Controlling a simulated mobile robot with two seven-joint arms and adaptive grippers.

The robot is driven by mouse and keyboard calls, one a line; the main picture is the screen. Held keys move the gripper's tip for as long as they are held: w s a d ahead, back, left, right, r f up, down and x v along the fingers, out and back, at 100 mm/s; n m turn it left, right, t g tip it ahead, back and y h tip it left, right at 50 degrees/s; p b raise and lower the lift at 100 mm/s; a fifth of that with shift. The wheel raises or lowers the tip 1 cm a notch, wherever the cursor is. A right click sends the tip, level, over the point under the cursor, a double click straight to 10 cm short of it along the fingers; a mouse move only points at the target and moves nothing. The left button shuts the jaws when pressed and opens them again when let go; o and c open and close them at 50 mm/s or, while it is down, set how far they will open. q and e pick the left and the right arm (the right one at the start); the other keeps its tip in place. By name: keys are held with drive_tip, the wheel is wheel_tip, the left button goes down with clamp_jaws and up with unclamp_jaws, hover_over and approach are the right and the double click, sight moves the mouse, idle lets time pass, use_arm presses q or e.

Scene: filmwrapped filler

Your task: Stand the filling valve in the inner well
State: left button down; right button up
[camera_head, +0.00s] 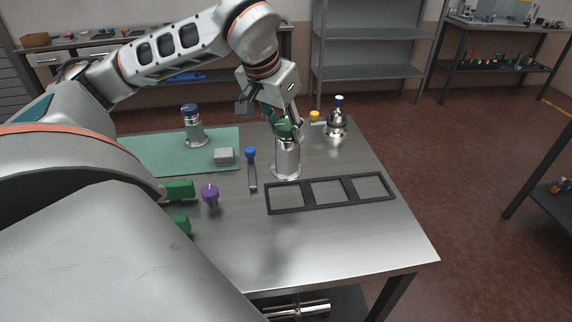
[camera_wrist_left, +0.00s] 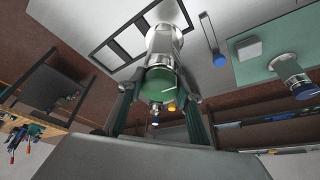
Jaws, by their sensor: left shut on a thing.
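A steel cylinder with a green cap (camera_head: 287,156), which I take as the filling valve, stands upright with a flange at its base. My left gripper (camera_head: 284,126) is shut on its green top from above. In the left wrist view the green cap (camera_wrist_left: 158,84) is between the fingers of my left gripper (camera_wrist_left: 160,105). I cannot tell whether its base touches the table. A black frame with three square wells (camera_head: 331,193) lies flat just in front of the base, which appears behind the leftmost well. My right gripper is not in view.
A blue-capped steel part (camera_head: 194,131) stands on a green mat (camera_head: 150,150) beside a grey block (camera_head: 224,156). A blue-ended tool (camera_head: 252,172), purple knob (camera_head: 210,195) and green blocks (camera_head: 179,190) are left of the frame. Another steel fitting (camera_head: 337,122) stands behind right. The front right table is clear.

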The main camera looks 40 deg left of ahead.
sight(286, 147)
use_arm(q)
wheel_tip(286, 147, down, 5)
drive_tip(key=shift+f+b, duration=0.2)
drive_tip(key=shift+b, duration=0.3)
drive_tip(key=shift+f+b, duration=0.4)
drive_tip(key=shift+f, duration=1.5)
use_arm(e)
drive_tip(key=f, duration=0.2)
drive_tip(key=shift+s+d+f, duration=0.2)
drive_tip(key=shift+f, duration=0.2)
use_arm(q)
drive_tip(key=c, duration=1.4)
unclamp_jaws()
drive_tip(key=shift+f, duration=0.15)
